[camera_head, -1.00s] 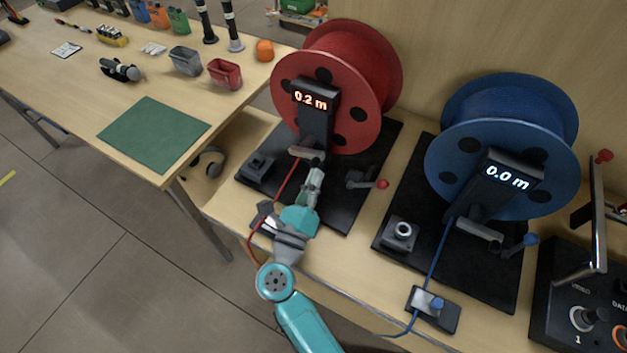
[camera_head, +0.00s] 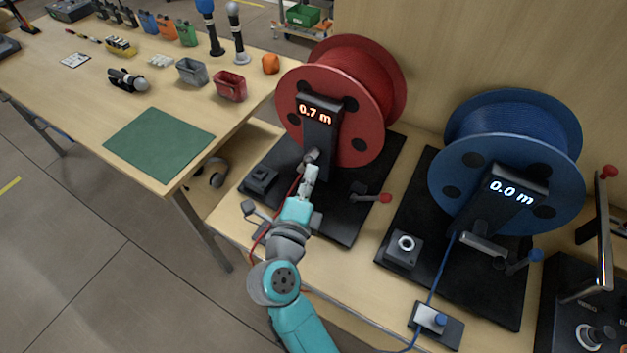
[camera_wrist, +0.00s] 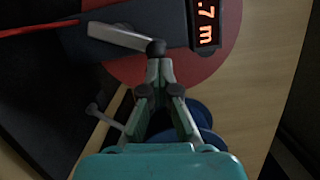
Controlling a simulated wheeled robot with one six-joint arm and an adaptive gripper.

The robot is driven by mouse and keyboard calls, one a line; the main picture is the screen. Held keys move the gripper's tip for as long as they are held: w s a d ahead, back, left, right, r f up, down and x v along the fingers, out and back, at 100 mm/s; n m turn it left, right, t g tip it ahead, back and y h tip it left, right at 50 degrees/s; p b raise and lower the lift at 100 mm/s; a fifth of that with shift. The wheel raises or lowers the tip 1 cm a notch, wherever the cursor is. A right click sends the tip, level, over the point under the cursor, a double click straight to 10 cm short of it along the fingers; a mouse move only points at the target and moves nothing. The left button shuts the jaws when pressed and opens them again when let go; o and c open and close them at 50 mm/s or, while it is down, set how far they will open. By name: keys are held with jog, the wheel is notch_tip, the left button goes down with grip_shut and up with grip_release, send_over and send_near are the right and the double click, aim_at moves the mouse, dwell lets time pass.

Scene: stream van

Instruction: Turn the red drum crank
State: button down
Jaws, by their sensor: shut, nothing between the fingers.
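The red drum (camera_head: 343,80) stands on a dark base plate, and its display (camera_head: 313,112) reads 0.7 m. Its crank (camera_head: 311,157) sits low on the dark post, partly hidden by my gripper. In the wrist view the crank's pale arm (camera_wrist: 120,38) ends in a dark round knob (camera_wrist: 156,48). My gripper (camera_head: 309,176) is shut and empty, with its fingertips (camera_wrist: 160,68) right at that knob. I cannot tell whether they touch it.
A lever with a red knob (camera_head: 386,198) stands right of my gripper. A blue drum (camera_head: 505,160) showing 0.0 m stands further right. A red cable runs down beside my arm. A table with a green mat (camera_head: 158,144) is on the left.

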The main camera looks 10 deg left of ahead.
jog(key=shift+w+a+r, duration=0.4)
jog(key=shift+a+r, duration=0.05)
jog(key=shift+r, duration=0.2)
jog(key=shift+s+a, duration=0.1)
dwell(0.6)
